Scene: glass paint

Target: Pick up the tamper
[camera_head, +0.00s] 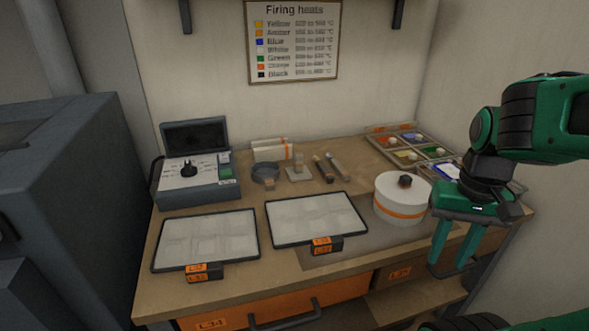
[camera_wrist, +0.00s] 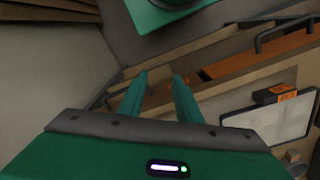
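The tamper appears to be the small pale piece with a flat square base and a short upright handle (camera_head: 298,170). It stands at the back middle of the workbench (camera_head: 160,290) in the head view, between a dark round dish and a dark-handled tool. I cannot be sure of its identity at this size. I do not make it out in the wrist view. My green gripper (camera_head: 449,264) is open and empty at the bench's front right, far to the right of and nearer than the tamper. Its two fingers, apart with nothing between them, also show in the wrist view (camera_wrist: 158,76).
A white lidded pot (camera_head: 401,208) stands between my gripper and the tools. Two framed glass panels (camera_head: 206,238) lie in front of the tamper. The dark round dish (camera_head: 265,175), dark-handled tool (camera_head: 323,170), spoon (camera_head: 338,165) and control box (camera_head: 197,188) are close by.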

